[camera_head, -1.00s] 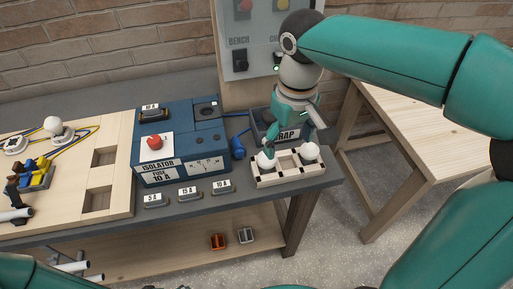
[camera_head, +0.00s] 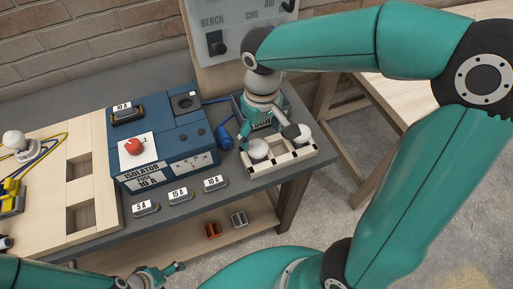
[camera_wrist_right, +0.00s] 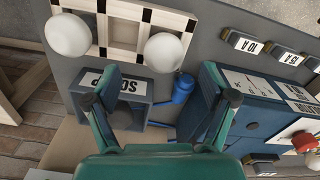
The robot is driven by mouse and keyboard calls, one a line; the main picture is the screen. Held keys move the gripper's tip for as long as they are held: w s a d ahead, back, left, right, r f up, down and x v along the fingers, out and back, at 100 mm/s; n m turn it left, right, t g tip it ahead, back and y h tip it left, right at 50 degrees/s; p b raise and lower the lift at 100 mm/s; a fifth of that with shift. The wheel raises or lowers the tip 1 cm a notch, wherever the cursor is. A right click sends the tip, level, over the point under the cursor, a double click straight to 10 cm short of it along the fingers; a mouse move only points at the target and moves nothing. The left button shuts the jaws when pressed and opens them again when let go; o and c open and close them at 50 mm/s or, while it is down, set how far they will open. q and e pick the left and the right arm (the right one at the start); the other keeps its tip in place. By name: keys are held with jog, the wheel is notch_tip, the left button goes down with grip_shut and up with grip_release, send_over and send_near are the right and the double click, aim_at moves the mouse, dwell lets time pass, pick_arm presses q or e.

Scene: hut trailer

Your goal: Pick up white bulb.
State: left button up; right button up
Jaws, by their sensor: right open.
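Two round white bulbs stand in a pale rack at the bench's right end: the left bulb (camera_head: 258,149) and the right bulb (camera_head: 303,137). In the right wrist view the left one shows at upper middle (camera_wrist_right: 164,52) and the other at upper left (camera_wrist_right: 68,34). My right gripper (camera_head: 268,137) is open and empty over the rack's back side; its fingers (camera_wrist_right: 160,82) are spread just short of the nearer bulb in the wrist view. My left gripper (camera_head: 165,274) is low at the bottom edge, partly cut off; its jaw state is unclear.
A blue scrap bin (camera_wrist_right: 135,88) stands behind the rack (camera_head: 285,162). The blue isolator box (camera_head: 170,152) with a red knob is to the left. Fuses (camera_head: 180,195) lie along the front edge. Another white bulb (camera_head: 14,140) sits on the wooden board (camera_head: 45,222).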

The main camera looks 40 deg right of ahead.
aim_at(259, 144)
jog(key=shift+w+a+f+p, duration=0.15)
jog(key=shift+f+p, duration=0.1)
jog(key=shift+f, duration=1.5)
jog(key=shift+s+a+f+p, duration=0.1)
jog(key=shift+f+p, duration=0.1)
jog(key=shift+f, duration=1.5)
jog(key=c, duration=1)
